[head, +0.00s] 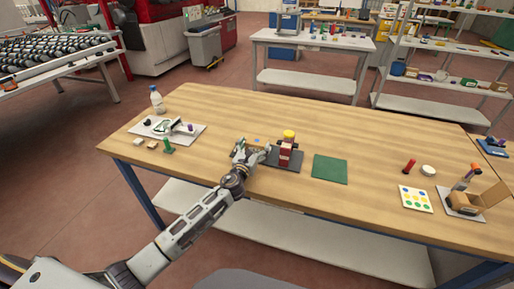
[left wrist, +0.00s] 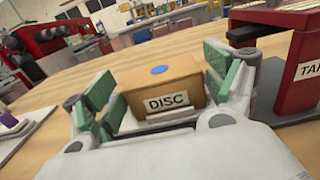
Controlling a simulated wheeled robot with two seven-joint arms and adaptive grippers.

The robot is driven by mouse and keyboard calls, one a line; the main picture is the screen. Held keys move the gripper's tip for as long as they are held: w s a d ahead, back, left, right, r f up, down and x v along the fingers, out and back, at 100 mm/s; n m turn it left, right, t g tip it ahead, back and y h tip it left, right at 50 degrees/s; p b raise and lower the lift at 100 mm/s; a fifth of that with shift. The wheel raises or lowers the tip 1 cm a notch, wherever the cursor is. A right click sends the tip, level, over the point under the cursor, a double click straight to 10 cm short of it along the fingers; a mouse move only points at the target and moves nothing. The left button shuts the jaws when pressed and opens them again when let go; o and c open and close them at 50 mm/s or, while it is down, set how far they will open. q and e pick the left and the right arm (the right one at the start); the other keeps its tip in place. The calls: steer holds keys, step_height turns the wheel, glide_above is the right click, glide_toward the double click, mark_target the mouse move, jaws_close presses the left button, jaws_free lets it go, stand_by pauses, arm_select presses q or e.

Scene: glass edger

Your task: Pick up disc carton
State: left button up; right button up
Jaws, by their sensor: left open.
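The disc carton (left wrist: 165,85) is a small tan box with a white "DISC" label and a blue dot on top. The fingers are open, one on each side of the carton, with a visible gap at the left. In the head view my left gripper (head: 250,153) is over the middle of the table and mostly hides the carton. My right gripper is not in view.
In the head view, a red stack with a yellow top (head: 289,138) is on a dark mat (head: 285,163). A green mat (head: 330,169) lies further right. A white tray (head: 190,138) is left.

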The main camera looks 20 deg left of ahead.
mark_target(258, 140)
arm_select(q)
steer(key=shift+w+f, duration=0.15)
steer(key=shift+w, duration=2.15)
steer(key=c, duration=0.6)
steer(key=shift+r, duration=0.95)
step_height(258, 140, up, 7)
steer(key=p, duration=0.3)
steer(key=shift+r, duration=0.65)
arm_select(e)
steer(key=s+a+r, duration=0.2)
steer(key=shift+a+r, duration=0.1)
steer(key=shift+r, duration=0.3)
